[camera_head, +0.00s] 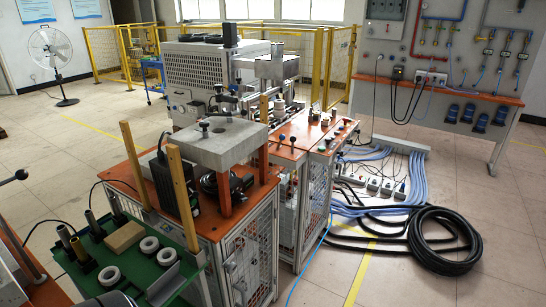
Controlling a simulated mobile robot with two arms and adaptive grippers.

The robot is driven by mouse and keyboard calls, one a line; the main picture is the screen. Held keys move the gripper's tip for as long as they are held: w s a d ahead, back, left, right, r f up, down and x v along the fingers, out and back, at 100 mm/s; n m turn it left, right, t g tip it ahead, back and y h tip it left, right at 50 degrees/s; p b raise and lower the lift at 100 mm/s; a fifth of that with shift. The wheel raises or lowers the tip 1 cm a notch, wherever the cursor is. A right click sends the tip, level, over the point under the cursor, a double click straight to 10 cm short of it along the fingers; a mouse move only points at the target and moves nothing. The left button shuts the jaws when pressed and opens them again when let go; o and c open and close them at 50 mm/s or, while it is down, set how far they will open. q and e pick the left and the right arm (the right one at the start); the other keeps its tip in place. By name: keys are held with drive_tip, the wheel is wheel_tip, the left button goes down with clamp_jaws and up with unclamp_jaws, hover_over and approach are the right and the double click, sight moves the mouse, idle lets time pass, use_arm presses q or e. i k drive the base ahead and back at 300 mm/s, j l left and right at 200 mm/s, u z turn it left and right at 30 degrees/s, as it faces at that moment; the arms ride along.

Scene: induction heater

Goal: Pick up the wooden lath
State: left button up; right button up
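Two upright wooden laths stand at the back edge of a green tray (88,262): the left lath (134,165) and the right lath (183,197). Both lean slightly, and I cannot tell whether they are fixed. A short tan block (123,238), perhaps wood, lies flat on the tray. I cannot tell which of these is the lath named in the task. Neither of my grippers can be made out in the head view. A dark rounded shape at the bottom edge is cut off and unclear.
White rings (109,276), dark cylinders (79,249) and a grey angled plate (163,284) share the tray. Behind it stands an orange-topped machine (112,170) with a grey block (223,142). A black hose coil (443,241) lies on the floor at right. The front-right floor is mostly clear.

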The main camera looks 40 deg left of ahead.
sight(173, 155)
drive_tip(key=i+l+u, duration=0.1)
drive_tip(key=i+u, duration=0.2)
drive_tip(key=i, duration=0.25)
drive_tip(key=i+l+u, duration=0.3)
drive_tip(key=i, duration=0.2)
drive_tip(key=i+l+u, duration=0.25)
drive_tip(key=i, duration=0.25)
drive_tip(key=u, duration=2.95)
